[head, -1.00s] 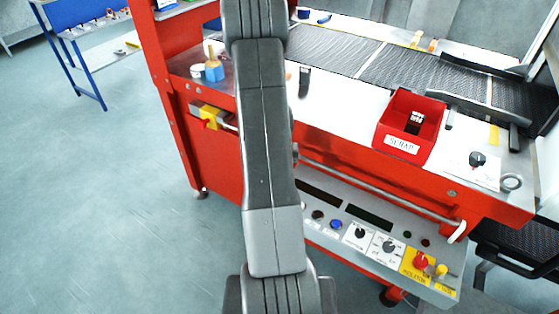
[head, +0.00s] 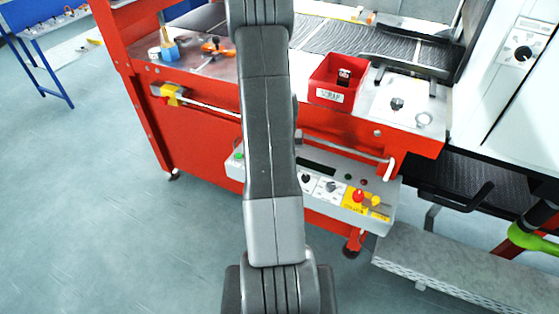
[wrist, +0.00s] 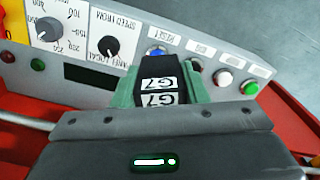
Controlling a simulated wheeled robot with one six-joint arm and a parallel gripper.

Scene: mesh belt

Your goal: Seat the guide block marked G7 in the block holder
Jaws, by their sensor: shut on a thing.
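The black guide block (wrist: 158,75), with white G7 labels, is held between the green fingers of my gripper (wrist: 160,88) in the wrist view. The fingers are shut on its two sides, and the labels read tilted. In the head view my arm runs up the middle, and my gripper and the G7 block do not show. I cannot make out the block holder in either view.
A red SCRAP bin (head: 325,95) with a dark marked object inside stands on the red machine's ledge. Right of it is a pale plate (head: 375,103) with a black knob. The control panel (wrist: 75,72) lies behind the block. Floor is clear at left.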

